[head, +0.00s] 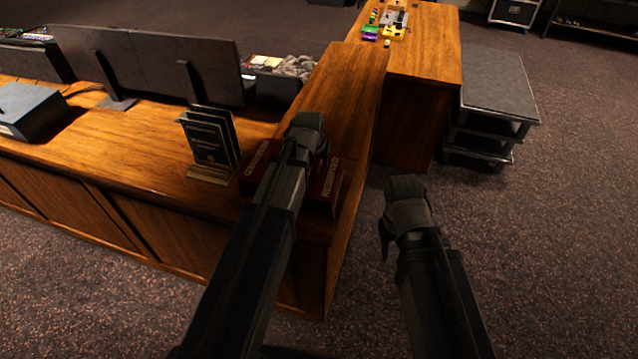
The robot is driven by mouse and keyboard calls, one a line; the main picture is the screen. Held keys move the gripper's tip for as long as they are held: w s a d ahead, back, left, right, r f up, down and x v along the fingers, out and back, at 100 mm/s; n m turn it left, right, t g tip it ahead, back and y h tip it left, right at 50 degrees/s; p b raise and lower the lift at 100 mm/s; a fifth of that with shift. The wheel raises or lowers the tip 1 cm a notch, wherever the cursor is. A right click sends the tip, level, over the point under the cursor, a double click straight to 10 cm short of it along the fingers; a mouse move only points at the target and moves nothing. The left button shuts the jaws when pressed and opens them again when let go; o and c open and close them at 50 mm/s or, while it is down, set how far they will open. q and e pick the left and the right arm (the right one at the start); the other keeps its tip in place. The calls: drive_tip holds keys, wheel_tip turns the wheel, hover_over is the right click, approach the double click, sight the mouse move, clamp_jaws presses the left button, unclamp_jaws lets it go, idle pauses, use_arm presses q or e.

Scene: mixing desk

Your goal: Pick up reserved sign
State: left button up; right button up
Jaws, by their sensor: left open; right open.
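A dark red object with pale lettering (333,180) lies on the wooden desk near its corner. My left arm crosses over it and hides its middle; I cannot read its lettering. A dark stand with several upright black cards (210,140) on a wooden base is just left of it, its print too small to read. My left gripper (308,132) is open above the desk, over or just beyond the red object; its fingertips and any contact are hidden. My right gripper (404,195) is open and empty over the carpet, right of the desk edge.
Dark monitors (190,65) stand along the desk's back left, with a grey box (30,108) at far left. A tray of grey items (290,66) is behind the cards. Small coloured objects (388,25) sit on the far desk wing. A grey shelf cart (490,85) is at right; carpet is open nearby.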

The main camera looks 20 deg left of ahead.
sight(319, 166)
use_arm(q)
drive_tip(key=b+x, duration=0.2)
drive_tip(key=x, duration=0.1)
drive_tip(key=shift+w+d+f+b, duration=0.1)
drive_tip(key=shift+f+b, duration=0.25)
drive_tip(key=shift+r, duration=0.1)
clamp_jaws()
idle(1.0)
